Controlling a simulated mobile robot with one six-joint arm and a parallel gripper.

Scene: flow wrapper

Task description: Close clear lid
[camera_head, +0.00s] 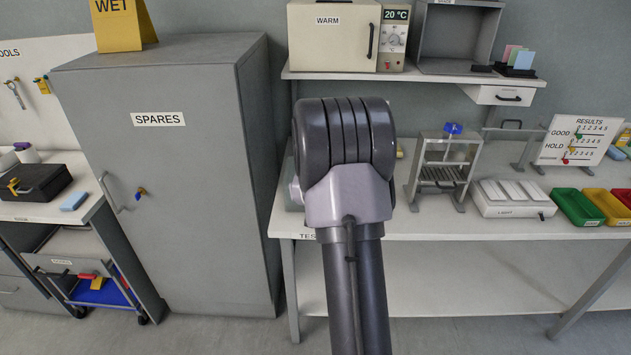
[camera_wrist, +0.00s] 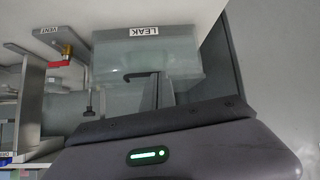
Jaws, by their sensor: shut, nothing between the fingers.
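In the wrist view a clear, greenish panel (camera_wrist: 150,62) with a LEAK label shows upside down at upper middle. I take it for the clear lid or the front of its box; I cannot tell which, nor how far open the lid is. A dark hooked handle (camera_wrist: 140,75) shows at its lower edge. My gripper (camera_wrist: 165,90) reaches up from the dark housing at the bottom, close to the panel; its fingers look shut and empty. I cannot tell whether they touch it. In the head view my arm hides the gripper and most of the box.
A VENT fixture with a red-and-yellow valve (camera_wrist: 68,52) stands left of the panel in the wrist view. In the head view the SPARES cabinet (camera_head: 165,200) is left of the bench (camera_head: 430,222). A metal stand (camera_head: 443,170) and light box (camera_head: 512,198) are right of my arm.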

